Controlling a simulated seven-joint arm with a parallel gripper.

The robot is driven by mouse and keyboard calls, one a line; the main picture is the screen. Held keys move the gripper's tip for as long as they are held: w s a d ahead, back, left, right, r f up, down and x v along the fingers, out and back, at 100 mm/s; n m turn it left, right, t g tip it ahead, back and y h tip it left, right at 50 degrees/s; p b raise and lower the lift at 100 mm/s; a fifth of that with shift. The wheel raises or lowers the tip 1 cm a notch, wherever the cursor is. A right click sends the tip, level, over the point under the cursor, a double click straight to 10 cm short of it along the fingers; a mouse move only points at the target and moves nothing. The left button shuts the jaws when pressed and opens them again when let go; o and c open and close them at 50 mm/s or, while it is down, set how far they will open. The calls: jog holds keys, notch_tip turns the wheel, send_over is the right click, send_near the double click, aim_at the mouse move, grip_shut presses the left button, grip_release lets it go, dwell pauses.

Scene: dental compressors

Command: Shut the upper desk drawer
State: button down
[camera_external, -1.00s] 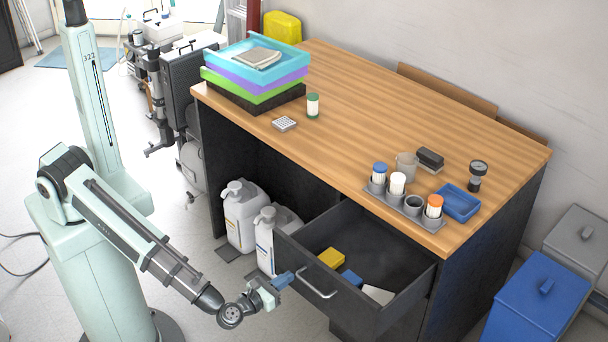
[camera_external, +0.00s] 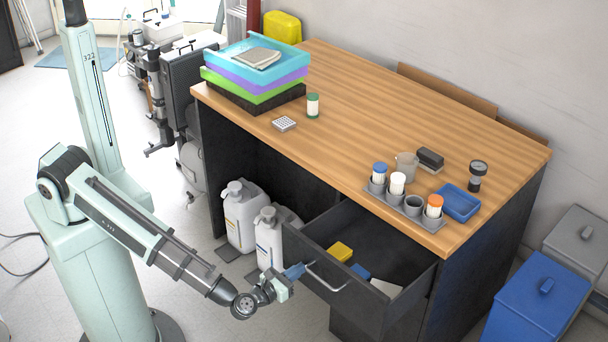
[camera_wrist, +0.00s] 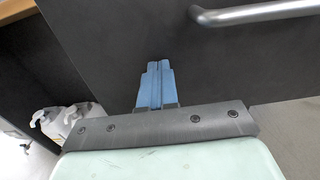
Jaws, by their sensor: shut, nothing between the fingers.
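The upper desk drawer (camera_external: 340,278) is partly pulled out below the right part of the desk top. It is dark, with a silver bar handle (camera_external: 328,279) on its front. A yellow block, a blue block and a white item lie inside. My gripper (camera_external: 298,270) has blue fingers, shut and empty, at the left part of the drawer front. In the wrist view the fingertips (camera_wrist: 159,66) are against or very close to the dark front, left of and below the handle (camera_wrist: 255,13). Contact itself cannot be told for certain.
The wooden desk top (camera_external: 340,130) holds stacked trays (camera_external: 255,75), a rack of bottles (camera_external: 405,203) and a blue tray (camera_external: 460,202). White jugs (camera_external: 270,235) stand under the desk left of the drawer. A blue bin (camera_external: 535,300) stands at the right.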

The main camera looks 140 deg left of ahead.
jog(key=a, duration=2.3)
jog(key=shift+a, duration=0.5)
jog(key=shift+a+r, duration=0.1)
jog(key=shift+a, duration=0.05)
jog(key=d, duration=1.5)
